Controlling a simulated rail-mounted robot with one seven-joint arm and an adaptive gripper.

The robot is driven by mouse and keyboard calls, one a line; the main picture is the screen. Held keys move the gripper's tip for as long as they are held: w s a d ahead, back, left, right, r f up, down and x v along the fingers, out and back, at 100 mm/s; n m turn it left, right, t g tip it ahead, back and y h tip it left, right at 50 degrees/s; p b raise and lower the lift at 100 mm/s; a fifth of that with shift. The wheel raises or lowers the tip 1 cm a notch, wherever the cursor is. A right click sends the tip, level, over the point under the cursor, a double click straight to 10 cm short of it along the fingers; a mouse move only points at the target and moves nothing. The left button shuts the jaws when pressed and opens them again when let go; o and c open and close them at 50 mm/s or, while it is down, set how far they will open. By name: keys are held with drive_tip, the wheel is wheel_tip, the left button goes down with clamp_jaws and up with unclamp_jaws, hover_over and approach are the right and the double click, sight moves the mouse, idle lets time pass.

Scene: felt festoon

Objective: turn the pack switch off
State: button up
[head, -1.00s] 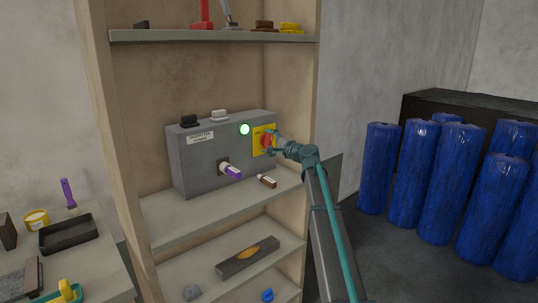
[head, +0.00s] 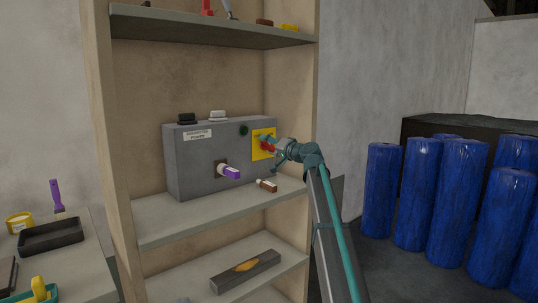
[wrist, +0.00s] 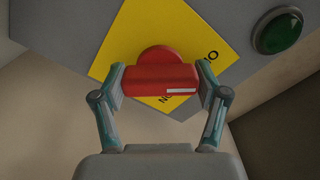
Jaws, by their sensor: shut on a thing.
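The pack switch is a red rotary handle (wrist: 152,80) with a white mark, on a yellow plate (wrist: 135,38). The plate (head: 257,153) is on the right part of the grey box's (head: 195,165) front. My gripper (wrist: 162,82) is shut on the red handle, one finger on each side. In the wrist view the plate is tilted relative to my fingers. Its lettering is partly hidden by the handle. The round green lamp (head: 244,130) left of the plate is dark; it also shows unlit in the wrist view (wrist: 279,31).
A purple-and-white object (head: 229,172) sticks out from the box front. A small brown bottle (head: 267,185) lies on the shelf (head: 180,221) below my gripper. Black and white items sit on the box top. Blue rolls (head: 458,205) stand at right.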

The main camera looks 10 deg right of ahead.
drive_tip(key=shift+n+b, duration=0.5)
drive_tip(key=shift+n, duration=0.2)
drive_tip(key=o, duration=1.2)
drive_tip(key=shift+c, duration=0.2)
drive_tip(key=v, duration=1.2)
